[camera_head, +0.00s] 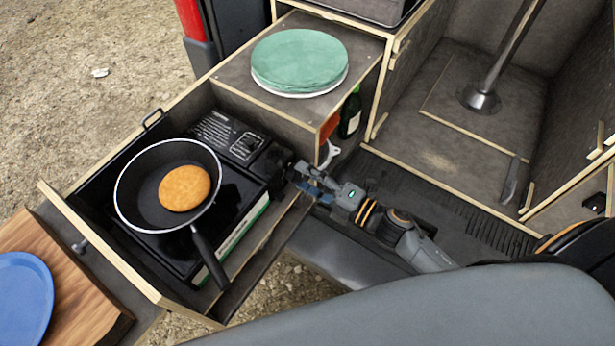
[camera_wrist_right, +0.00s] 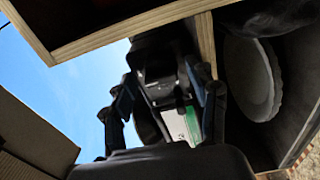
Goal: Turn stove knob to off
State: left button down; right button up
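The black portable stove (camera_head: 228,190) sits in the pulled-out drawer, with a black frying pan (camera_head: 140,190) on it. Its control end (camera_head: 262,158) faces my right gripper (camera_head: 303,177). The knob is a dark shape I cannot make out clearly there. In the right wrist view, my right gripper (camera_wrist_right: 165,98) has its fingers spread apart. The stove end (camera_wrist_right: 160,72) shows beyond and between them, with its white and green side. Whether a finger touches the knob cannot be told. My left gripper is in neither view.
A pancake (camera_head: 184,188) lies in the pan, whose handle (camera_head: 210,258) points toward the drawer's front right. Green plates (camera_head: 299,62) are on the cabinet top. A bottle (camera_head: 350,112) stands in the cabinet beside my right gripper. A blue plate (camera_head: 24,300) lies on a wooden board (camera_head: 88,300).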

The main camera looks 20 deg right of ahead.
jog(key=v, duration=1.2)
dwell(0.5)
